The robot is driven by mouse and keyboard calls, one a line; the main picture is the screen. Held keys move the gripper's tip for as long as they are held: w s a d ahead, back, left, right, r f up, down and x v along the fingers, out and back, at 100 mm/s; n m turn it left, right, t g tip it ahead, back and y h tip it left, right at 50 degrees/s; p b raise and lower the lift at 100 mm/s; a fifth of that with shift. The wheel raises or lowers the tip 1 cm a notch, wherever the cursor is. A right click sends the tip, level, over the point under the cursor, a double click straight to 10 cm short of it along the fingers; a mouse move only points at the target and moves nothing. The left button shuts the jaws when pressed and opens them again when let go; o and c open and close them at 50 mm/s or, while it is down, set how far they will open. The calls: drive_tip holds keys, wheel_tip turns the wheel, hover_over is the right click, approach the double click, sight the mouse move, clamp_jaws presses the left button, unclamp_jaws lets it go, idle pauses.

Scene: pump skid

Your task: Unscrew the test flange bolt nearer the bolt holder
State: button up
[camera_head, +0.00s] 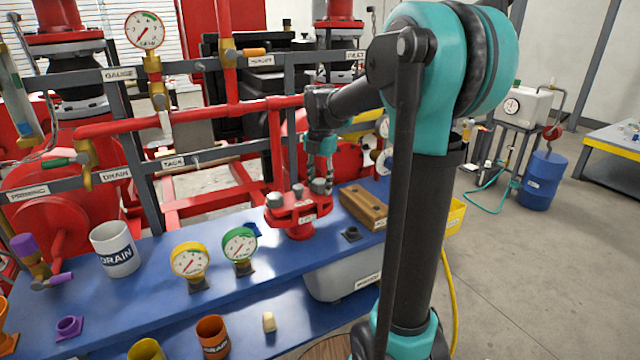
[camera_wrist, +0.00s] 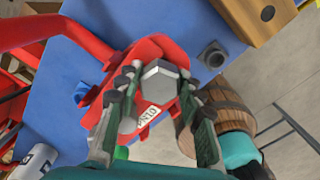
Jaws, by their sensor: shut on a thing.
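The red test flange (camera_head: 300,222) stands on the blue bench with grey bolts on top. Its right-hand bolt (camera_head: 320,187) is the one nearer the wooden bolt holder (camera_head: 366,206). My gripper (camera_head: 323,177) points down over that bolt. In the wrist view its fingers (camera_wrist: 160,92) are on either side of the grey hex head (camera_wrist: 160,82), shut on it. The red flange (camera_wrist: 150,58) lies beneath. The bolt's shank is hidden, and I cannot tell how far it is threaded in. The holder also shows in the wrist view (camera_wrist: 255,22).
A dark square fitting (camera_head: 351,234) sits right of the flange. Green (camera_head: 240,246) and yellow (camera_head: 190,262) gauges and a white DRAIN mug (camera_head: 115,249) stand left. Red pipes (camera_head: 190,118) run behind. A wooden barrel (camera_wrist: 232,100) is below the bench edge.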

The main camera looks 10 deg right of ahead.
drive_tip(key=n, duration=0.3)
drive_tip(key=shift+n, duration=0.4)
drive_tip(key=n, duration=0.3)
drive_tip(key=shift+n, duration=0.4)
drive_tip(key=o, duration=1.3)
drive_tip(key=shift+c, duration=0.2)
drive_tip(key=shift+r, duration=0.1)
wheel_tip(320, 180, up, 12)
